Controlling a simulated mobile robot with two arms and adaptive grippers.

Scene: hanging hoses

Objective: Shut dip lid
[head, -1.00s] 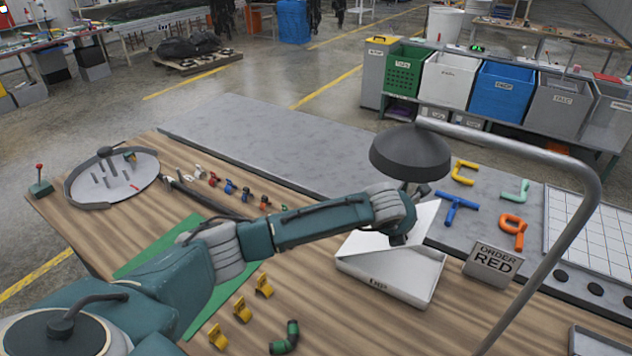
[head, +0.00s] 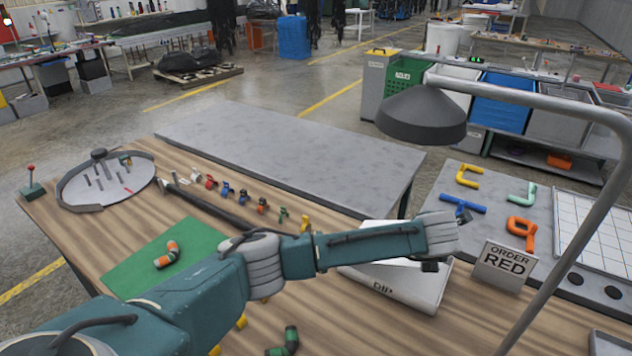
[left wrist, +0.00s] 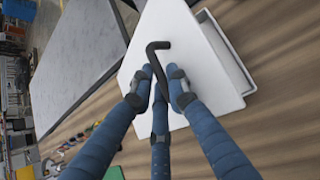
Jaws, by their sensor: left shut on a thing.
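The white dip box (head: 408,293) stands on the wooden bench, marked DIP on its front. Its white lid (left wrist: 190,40) is lower than upright, mostly hidden behind my arm in the head view. In the left wrist view the box (left wrist: 228,52) shows beside the lid's edge, so the lid looks not quite flush; the exact gap is unclear. My left gripper (head: 430,266) is over the box. In the left wrist view its blue fingers (left wrist: 160,88) are shut around the black bent handle (left wrist: 158,58) on the lid. My right gripper is not in view.
A grey lamp shade (head: 422,115) on a bent pipe overhangs the box. The ORDER RED sign (head: 503,264) stands close to its right. Coloured hose pieces (head: 520,232) lie on the grey surface behind. A green mat (head: 150,262) lies left.

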